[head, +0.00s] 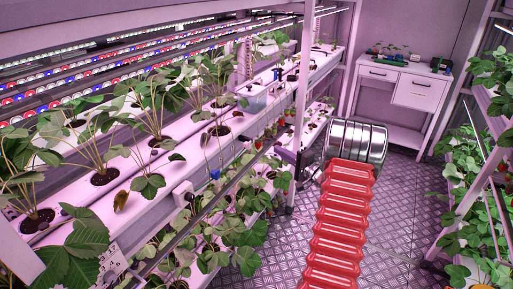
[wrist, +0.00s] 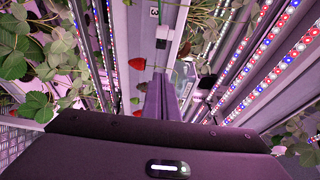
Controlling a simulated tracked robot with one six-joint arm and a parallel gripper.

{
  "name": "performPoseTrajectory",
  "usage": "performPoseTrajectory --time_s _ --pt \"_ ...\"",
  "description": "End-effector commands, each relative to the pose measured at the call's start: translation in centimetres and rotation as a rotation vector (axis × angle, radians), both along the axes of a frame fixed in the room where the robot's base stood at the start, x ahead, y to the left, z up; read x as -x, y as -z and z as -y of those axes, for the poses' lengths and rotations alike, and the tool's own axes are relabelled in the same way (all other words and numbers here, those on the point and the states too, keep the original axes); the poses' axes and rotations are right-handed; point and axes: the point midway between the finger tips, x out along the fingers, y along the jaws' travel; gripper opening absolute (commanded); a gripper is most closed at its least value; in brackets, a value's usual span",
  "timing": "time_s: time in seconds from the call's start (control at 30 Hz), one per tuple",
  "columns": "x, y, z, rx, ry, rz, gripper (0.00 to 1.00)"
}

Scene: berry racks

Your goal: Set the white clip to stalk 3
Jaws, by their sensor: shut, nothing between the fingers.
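My gripper (wrist: 161,98) shows in the wrist view as two dark purple fingers close together, with nothing between them. It points toward the planting rack. A tag with the number 3 (wrist: 154,11) is ahead of the fingertips, near the top of the wrist view. Just below it is a small white piece with a dark lower part (wrist: 162,33); I cannot tell if it is the white clip. It stands apart from the fingers. In the head view my arm blocks much of the gripper, and stalk 3 cannot be picked out with certainty.
Red strawberries (wrist: 137,63) hang just left of the fingers. Leafy plants (head: 104,177) grow in the white gutter (head: 150,205), with a blue piece (head: 215,174) below its edge. A rack post (head: 300,80) stands near my arm. A white desk (head: 400,85) is at the back; the floor (head: 400,200) is clear.

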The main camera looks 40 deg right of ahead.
Motion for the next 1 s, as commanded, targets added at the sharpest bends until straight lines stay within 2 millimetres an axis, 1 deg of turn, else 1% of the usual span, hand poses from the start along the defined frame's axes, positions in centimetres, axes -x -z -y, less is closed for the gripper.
performPoseTrajectory --time_s 0.17,0.27,0.37,0.7,1.0 --pt "-0.4 0.0 -0.1 0.0 -0.002 -0.001 0.0" --pt "-1.1 0.0 -0.2 0.0 -0.004 -0.001 0.0" --pt "-2.2 0.0 -0.2 0.001 -0.005 0.0 0.0" --pt "-7.0 0.0 -0.2 0.0 -0.004 0.0 0.0" --pt "-9.9 0.0 -0.3 0.0 -0.005 -0.001 0.0"
